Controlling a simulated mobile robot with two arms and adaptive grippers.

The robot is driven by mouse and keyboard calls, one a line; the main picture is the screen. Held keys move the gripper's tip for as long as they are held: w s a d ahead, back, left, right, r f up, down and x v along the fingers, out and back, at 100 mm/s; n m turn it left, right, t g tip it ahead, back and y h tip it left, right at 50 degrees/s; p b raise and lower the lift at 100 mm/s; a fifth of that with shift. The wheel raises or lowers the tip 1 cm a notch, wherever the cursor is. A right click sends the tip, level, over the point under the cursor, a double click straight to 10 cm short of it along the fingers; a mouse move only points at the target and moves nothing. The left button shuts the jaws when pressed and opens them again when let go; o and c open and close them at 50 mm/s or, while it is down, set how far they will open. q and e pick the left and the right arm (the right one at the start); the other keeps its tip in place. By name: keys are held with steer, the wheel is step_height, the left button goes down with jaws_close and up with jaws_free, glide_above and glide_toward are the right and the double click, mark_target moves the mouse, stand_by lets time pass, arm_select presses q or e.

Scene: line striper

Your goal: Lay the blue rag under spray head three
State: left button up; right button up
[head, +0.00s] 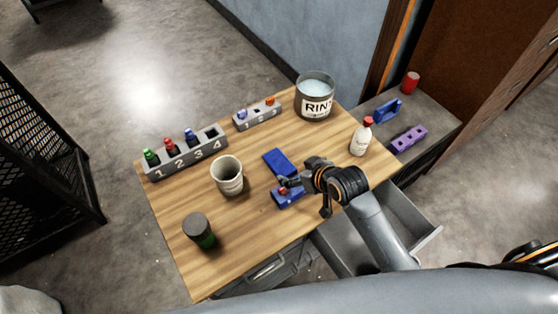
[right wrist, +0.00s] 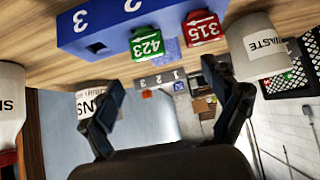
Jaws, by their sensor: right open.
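A flat blue piece, which looks like the blue rag (head: 278,162), lies on the table just beyond my right gripper (head: 289,182). In the right wrist view, a blue textured patch (right wrist: 168,50) shows behind the spray heads. A blue numbered block (head: 288,199) sits on the near side, partly hidden by the gripper. In the right wrist view the block (right wrist: 75,32) shows numbers 2 and 3, a green head marked 423 (right wrist: 146,44) and a red head marked 315 (right wrist: 202,27). Position 3 has an empty-looking opening. My right gripper is open and empty. My left gripper is out of view.
A waste cup (head: 227,175) and a dark green-based jar (head: 199,231) stand left. A numbered rack (head: 186,155), a small rack (head: 257,115) and a rinse bucket (head: 314,98) stand behind. A white bottle (head: 360,140) stands right. A drawer (head: 405,215) is open at the front.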

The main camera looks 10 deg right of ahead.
mark_target(284, 167)
steer(key=x, duration=0.2)
steer(key=shift+w+a+f, duration=0.1)
steer(key=shift+w+f, duration=0.05)
steer(key=shift+w, duration=0.1)
steer(key=shift+w+a+f, duration=0.1)
steer(key=shift+w+f, duration=0.1)
steer(key=shift+w, duration=0.05)
steer(key=shift+w+f, duration=0.15)
steer(key=p+x, duration=0.1)
steer(key=x, duration=0.2)
steer(key=shift+w+a+f+p, duration=0.15)
steer(key=shift+f+p, duration=0.15)
steer(key=shift+f, duration=0.1)
steer(key=shift+w+a+f, duration=0.1)
steer(key=shift+w+f, duration=0.2)
steer(key=shift+f, duration=0.1)
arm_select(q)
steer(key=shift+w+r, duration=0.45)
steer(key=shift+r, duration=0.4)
arm_select(e)
steer(key=shift+c, duration=1)
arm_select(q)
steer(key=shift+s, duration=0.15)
arm_select(e)
steer(key=c, duration=1)
steer(key=shift+r, duration=0.15)
steer(key=shift+c, duration=0.2)
